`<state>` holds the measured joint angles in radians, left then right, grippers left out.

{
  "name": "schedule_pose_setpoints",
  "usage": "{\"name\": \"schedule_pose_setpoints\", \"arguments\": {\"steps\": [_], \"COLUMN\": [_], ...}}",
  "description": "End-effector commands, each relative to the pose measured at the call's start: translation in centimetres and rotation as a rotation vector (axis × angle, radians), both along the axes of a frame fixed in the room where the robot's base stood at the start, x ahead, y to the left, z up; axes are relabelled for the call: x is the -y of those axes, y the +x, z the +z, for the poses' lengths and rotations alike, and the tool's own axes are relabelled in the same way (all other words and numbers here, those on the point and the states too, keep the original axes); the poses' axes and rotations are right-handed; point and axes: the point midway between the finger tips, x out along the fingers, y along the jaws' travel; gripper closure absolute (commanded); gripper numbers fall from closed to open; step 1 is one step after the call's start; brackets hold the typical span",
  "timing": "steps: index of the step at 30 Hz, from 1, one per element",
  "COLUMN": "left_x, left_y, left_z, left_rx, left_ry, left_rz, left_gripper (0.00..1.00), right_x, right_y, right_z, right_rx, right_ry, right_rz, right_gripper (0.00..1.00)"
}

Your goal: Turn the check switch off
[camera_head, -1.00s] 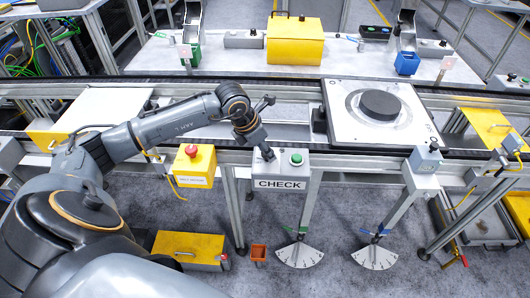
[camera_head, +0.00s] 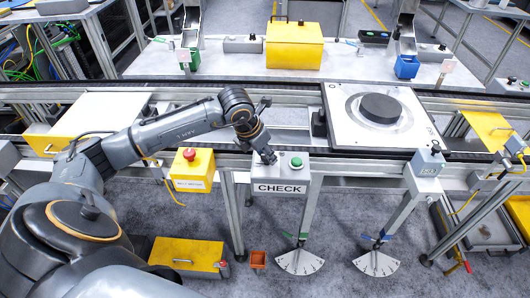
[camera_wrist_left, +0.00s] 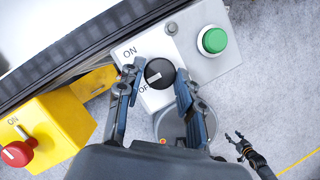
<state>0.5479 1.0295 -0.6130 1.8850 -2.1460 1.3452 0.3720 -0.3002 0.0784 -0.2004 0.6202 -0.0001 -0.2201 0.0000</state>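The grey check box (camera_head: 280,172) with its CHECK label hangs on the front rail in the head view. Its black rotary check switch (camera_wrist_left: 158,73) shows in the left wrist view, beside the ON and partly covered OFF labels. The white mark on the knob points down-left, towards OFF. My left gripper (camera_wrist_left: 156,80) is open, one finger on each side of the knob, with small gaps visible; contact is unclear. In the head view the gripper (camera_head: 266,156) hides the switch. My right gripper (camera_wrist_left: 236,147) appears small and open at the lower right of the wrist view.
A green button (camera_wrist_left: 214,40) sits beside the switch on the same box. The conveyor with a white pallet (camera_head: 378,113) runs behind. Dial plates (camera_head: 300,262) stand below.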

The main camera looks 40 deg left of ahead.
Motion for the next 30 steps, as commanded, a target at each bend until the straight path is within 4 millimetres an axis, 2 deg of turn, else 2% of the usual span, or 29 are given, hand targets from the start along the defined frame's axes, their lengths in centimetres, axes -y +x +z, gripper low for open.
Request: {"name": "schedule_pose_setpoints", "arguments": {"steps": [1,2,3,14,17,24,30], "left_x": [0.0,0.0,0.0,-0.1,-0.2,-0.7,-0.9], "left_y": [0.0,0.0,0.0,-0.1,-0.6,-2.5,-3.8], "left_z": [0.0,0.0,0.0,0.5,1.7,6.4,9.7], "left_rx": [0.000,0.000,0.000,0.002,0.002,0.005,0.002], "left_ry": [0.000,0.000,0.000,0.001,0.002,0.003,0.002], "left_rz": [0.000,0.000,0.000,-0.001,0.000,-0.001,0.000], "left_gripper": [0.51,0.45,0.43,0.43,0.43,0.43,0.43], "right_x": [0.0,0.1,0.1,0.5,0.4,0.2,0.2], "right_y": [0.0,0.0,0.0,0.0,0.0,0.0,0.0], "right_z": [0.0,0.0,0.0,0.0,0.0,0.0,0.0], "right_rx": [0.000,0.000,0.000,0.000,0.000,0.000,0.000], "right_ry": [0.000,-0.001,-0.001,-0.006,-0.004,-0.002,-0.002], "right_rz": [0.000,0.000,0.000,0.001,0.001,0.001,0.000], "right_gripper": [0.42,0.42,0.42,0.42,0.42,0.42,0.42]}}
